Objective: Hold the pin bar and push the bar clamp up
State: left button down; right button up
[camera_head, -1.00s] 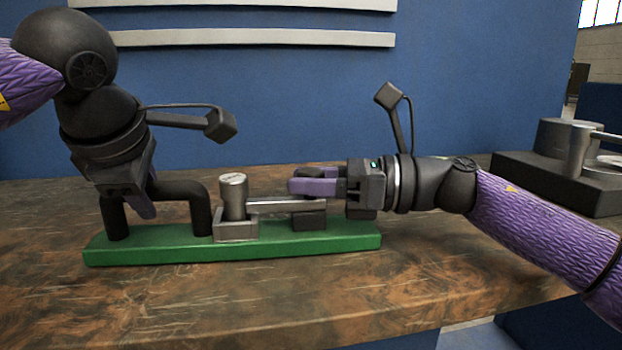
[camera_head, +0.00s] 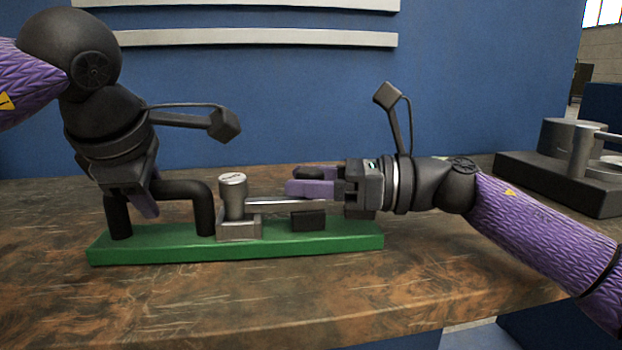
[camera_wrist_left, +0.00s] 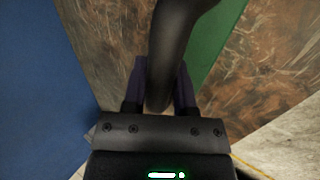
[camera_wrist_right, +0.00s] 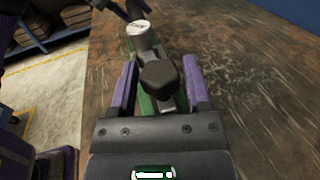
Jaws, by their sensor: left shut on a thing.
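The green base (camera_head: 345,242) lies on the table. It carries a black U-shaped bar (camera_head: 203,207) at its left and a metal post (camera_head: 233,195) with a flat metal arm (camera_head: 285,206) reaching right. I cannot tell which part is named pin bar or bar clamp. My left gripper (camera_wrist_left: 160,95) is shut on the black bar. My right gripper (camera_wrist_right: 158,90) is open, its purple fingers on either side of a black knob (camera_wrist_right: 158,75) over the arm, with gaps in the wrist view. The arm's right end is partly hidden.
A dark block (camera_head: 308,221) stands on the base below the arm. Another dark fixture with metal parts (camera_head: 545,175) stands at the right. The wooden tabletop (camera_head: 250,300) in front of the base is clear. A blue wall (camera_head: 290,110) is behind.

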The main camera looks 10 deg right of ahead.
jog(key=shift+o, duration=0.9)
jog(key=v, duration=1.2)
pick_arm(q)
jog(key=shift+c, duration=1.6)
grip_release()
